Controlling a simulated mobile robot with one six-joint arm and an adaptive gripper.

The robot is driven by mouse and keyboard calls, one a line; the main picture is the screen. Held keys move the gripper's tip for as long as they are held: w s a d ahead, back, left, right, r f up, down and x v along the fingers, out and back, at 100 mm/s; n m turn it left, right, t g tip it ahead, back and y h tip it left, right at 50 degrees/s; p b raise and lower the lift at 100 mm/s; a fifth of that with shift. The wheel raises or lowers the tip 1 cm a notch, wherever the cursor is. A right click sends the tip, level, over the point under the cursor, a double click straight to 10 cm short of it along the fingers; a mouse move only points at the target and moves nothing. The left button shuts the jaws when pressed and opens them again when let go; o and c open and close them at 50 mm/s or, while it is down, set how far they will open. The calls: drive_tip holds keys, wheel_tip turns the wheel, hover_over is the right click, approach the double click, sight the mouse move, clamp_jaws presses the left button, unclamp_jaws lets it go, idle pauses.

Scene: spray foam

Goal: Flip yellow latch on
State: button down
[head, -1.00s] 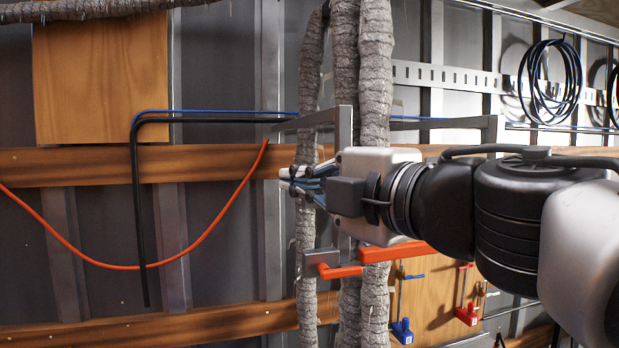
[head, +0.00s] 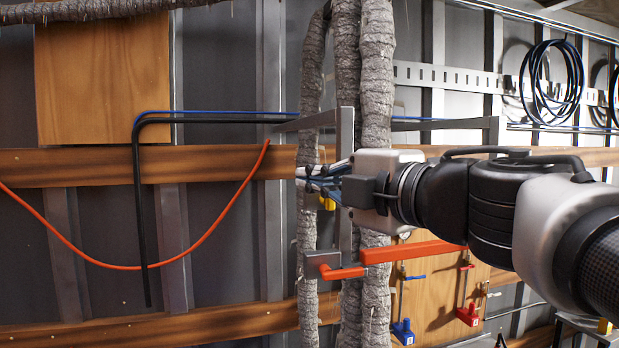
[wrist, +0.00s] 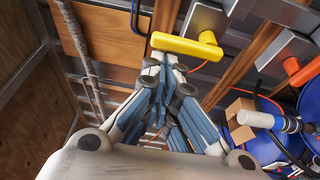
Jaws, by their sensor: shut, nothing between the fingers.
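The yellow latch (wrist: 187,46) is a short bar handle with a round pivot at its right end, on a grey metal plate. In the wrist view it lies crosswise just beyond my fingertips. My gripper (wrist: 165,60) is shut and empty, with its tips close to the bar's left part; I cannot tell whether they touch. In the head view, a small yellow part (head: 328,203) shows just below my gripper (head: 303,180), and the gripper hides the rest of the latch.
An orange-red latch handle (head: 342,272) sits lower on a grey bracket, and also shows in the wrist view (wrist: 302,71). Grey rough-coated vertical pipes (head: 345,75) stand around the gripper. An orange cable (head: 205,235) hangs at left. Blue and red clamps hang at lower right.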

drive_tip(key=shift+w+d+r+m, duration=0.15)
drive_tip(key=shift+d+m, duration=0.15)
drive_tip(key=shift+m, duration=0.5)
drive_tip(key=d+m+t+h, duration=0.1)
drive_tip(key=m+t, duration=0.1)
drive_tip(key=m, duration=0.3)
drive_tip(key=w+d+m+t+h+b, duration=0.1)
drive_tip(key=d+m, duration=0.1)
drive_tip(key=m, duration=0.4)
drive_tip(key=d+f+m+t+h+b, duration=0.1)
drive_tip(key=d+m+t, duration=0.1)
drive_tip(key=m, duration=0.3)
drive_tip(key=shift+w+d+m+t, duration=0.25)
drive_tip(key=shift+m+t, duration=0.05)
drive_tip(key=shift+m, duration=0.1)
wheel_tip(320, 180, up, 4)
drive_tip(key=p, duration=0.2)
drive_tip(key=b+v, duration=0.1)
drive_tip(key=v, duration=0.9)
drive_tip(key=shift+a, duration=0.35)
